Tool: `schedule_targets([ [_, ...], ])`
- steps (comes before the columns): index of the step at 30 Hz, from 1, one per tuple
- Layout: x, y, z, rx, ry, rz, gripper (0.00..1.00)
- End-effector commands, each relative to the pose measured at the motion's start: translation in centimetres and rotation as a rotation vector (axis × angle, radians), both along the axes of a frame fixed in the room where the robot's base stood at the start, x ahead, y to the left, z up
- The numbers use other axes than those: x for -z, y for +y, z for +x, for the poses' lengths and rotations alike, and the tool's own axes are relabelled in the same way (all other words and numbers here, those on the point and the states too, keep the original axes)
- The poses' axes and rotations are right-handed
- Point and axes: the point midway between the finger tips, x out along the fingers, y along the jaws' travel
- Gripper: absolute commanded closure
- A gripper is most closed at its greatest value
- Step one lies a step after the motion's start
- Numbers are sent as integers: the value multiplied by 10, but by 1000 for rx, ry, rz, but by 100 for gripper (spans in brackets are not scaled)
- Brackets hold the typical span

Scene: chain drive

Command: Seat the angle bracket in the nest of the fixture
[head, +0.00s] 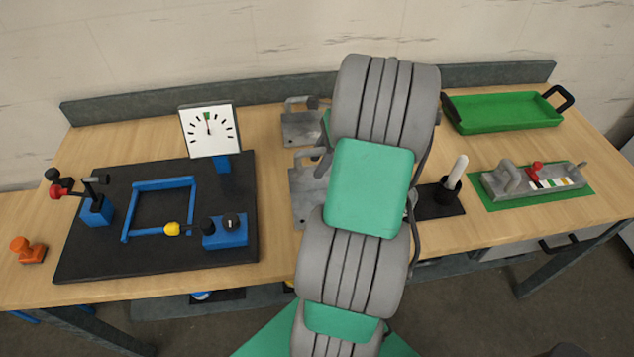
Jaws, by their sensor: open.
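The fixture is a black base plate (225,265) on the left of the bench. On it a blue rectangular frame (128,208), which looks like the nest, stands empty. A blue block with a dark lever and red knob (95,208) is left of the frame. A blue block with a yellow tip (225,233) is at its lower right. A white dial (209,132) stands behind. Two grey metal pieces (303,203) (298,130) lie right of the plate, partly hidden by my arm; I cannot tell whether either is the angle bracket. My gripper is hidden behind my arm.
A green tray (505,112) is at the back right. A grey device on a green mat (535,182) and a white rod in a black holder (455,178) stand on the right. An orange object (28,250) sits at the left front. A low backboard (130,106) runs behind.

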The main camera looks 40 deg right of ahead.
Motion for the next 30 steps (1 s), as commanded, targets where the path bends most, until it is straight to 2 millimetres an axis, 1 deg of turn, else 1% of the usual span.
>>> schedule_targets([
  [1, 5, 2, 1, 0, 0, -1, 55],
  [3, 8, 3, 2, -1, -1, -2, 55],
  [8, 8, 3, 2, 0, -1, -2, 55],
  [11, 8, 3, 2, 0, -1, -2, 62],
  [25, 8, 3, 2, -1, -2, -2, 100],
  [30, 8, 3, 2, -1, -2, -2, 100],
])
